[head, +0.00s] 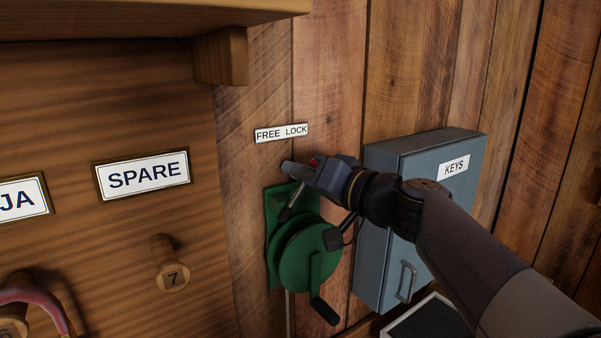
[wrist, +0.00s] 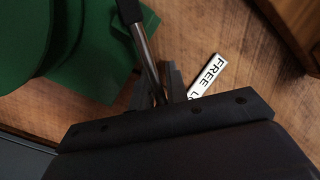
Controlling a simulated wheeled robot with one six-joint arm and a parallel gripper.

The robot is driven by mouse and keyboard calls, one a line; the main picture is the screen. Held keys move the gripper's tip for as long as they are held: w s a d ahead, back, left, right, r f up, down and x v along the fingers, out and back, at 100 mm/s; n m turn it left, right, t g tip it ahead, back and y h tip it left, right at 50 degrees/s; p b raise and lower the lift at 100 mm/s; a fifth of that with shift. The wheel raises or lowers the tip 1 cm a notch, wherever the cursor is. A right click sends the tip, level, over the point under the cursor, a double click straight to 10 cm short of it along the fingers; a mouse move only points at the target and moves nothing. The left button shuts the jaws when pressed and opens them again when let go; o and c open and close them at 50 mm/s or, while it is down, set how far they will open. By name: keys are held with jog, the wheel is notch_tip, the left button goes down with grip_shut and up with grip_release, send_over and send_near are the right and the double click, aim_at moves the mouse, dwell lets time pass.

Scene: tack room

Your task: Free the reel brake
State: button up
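The green reel (head: 299,262) is fixed to the plank wall, with a crank and black handle (head: 325,311) hanging at its front. The FREE LOCK label (head: 282,133) is above it, FREE at the left. The brake lever (wrist: 145,48) is a metal rod with a black end; in the head view the lever (head: 292,203) slants down to the left, its other end hidden. My gripper (head: 300,177) is at the reel's top, below the label. In the wrist view the fingers of my gripper (wrist: 159,88) are close together with the rod between them, so it looks shut on the lever.
A grey KEYS box (head: 391,203) with a handle stands close to the right, behind my arm. To the left is a wooden board with a SPARE sign (head: 143,175) and a peg numbered 7 (head: 171,266). A wooden shelf bracket (head: 221,57) juts out above.

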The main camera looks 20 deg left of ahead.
aim_at(264, 168)
grip_shut()
jog(key=shift+r, duration=0.1)
jog(key=shift+s+b, duration=0.1)
jog(key=shift+b, duration=0.25)
jog(key=n+b, duration=0.2)
jog(key=b, duration=0.1)
jog(key=shift+s+a+r+h, duration=0.2)
jog(key=shift+s+a+h, duration=0.1)
jog(key=shift+s+a, duration=0.1)
jog(key=shift+s+a+r+n+h+b, duration=0.25)
jog(key=shift+s+a+n+b, duration=0.1)
jog(key=shift+n+b, duration=0.4)
jog(key=shift+s+a+r+n+h+b, duration=0.2)
jog(key=shift+s+n+b, duration=0.3)
jog(key=shift+n, duration=0.5)
jog(key=shift+s+a+r+n+h+b, duration=0.15)
jog(key=shift+s+a+n+h+b, duration=0.15)
jog(key=shift+n+b, duration=0.5)
jog(key=shift+o, duration=2.3)
grip_release()
jog(key=shift+a, duration=0.1)
jog(key=shift+f, duration=0.2)
